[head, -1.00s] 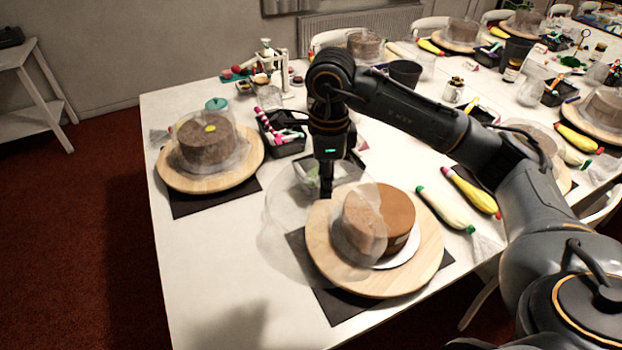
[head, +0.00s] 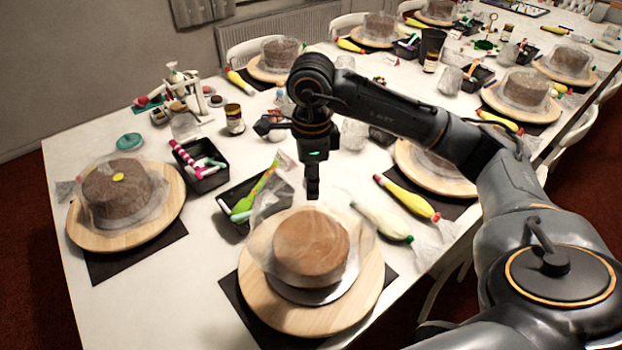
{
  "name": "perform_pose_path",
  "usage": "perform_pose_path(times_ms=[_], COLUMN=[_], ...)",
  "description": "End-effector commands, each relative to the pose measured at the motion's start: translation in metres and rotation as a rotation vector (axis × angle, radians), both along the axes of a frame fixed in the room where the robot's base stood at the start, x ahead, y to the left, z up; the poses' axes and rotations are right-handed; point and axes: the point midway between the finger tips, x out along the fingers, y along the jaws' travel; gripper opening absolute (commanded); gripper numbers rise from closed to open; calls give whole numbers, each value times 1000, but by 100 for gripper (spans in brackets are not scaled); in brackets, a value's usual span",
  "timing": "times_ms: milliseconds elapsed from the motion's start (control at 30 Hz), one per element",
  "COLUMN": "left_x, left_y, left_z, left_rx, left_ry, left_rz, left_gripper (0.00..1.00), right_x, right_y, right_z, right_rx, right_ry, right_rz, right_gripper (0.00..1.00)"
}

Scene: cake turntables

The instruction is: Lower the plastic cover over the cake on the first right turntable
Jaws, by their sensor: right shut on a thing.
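A brown cake (head: 310,250) sits on a white disc on the near wooden turntable (head: 270,300), which stands on a dark mat. My right gripper (head: 313,193) points down just behind and above the cake. It is shut on the clear plastic cover (head: 363,232). The cover is faint and hard to make out, but it shows around and above the cake. I cannot tell whether its rim touches the turntable. My left gripper is not in view.
A covered cake (head: 117,190) stands on a turntable at the left. A black tray (head: 240,205) with a green spatula lies just behind the near turntable. Piping bags (head: 408,198) lie to its right. More covered cakes stand farther back. Bare table lies at front left.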

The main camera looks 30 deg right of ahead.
Motion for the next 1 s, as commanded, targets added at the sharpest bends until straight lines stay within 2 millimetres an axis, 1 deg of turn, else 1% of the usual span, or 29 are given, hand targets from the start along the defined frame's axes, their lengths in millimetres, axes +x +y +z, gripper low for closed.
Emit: perform_pose_path(times_ms=[33, 100, 433, 667, 700, 1000], left_x=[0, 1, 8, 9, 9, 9], left_y=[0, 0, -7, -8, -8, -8], left_z=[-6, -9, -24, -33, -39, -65], left_rx=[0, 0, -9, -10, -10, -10], left_ry=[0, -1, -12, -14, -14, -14], left_rz=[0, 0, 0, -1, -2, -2], left_gripper=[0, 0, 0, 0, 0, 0], right_x=[0, 0, 0, -1, 0, 0], right_y=[0, 0, 0, 0, 0, 0], right_z=[-8, -14, -44, -64, -70, -97], right_rx=[0, -1, 0, 0, 0, 0], right_ry=[1, 2, 2, 2, 1, 1], right_rz=[0, 0, -1, 0, 0, 0], right_gripper=[0, 0, 0, 0, 0, 0])
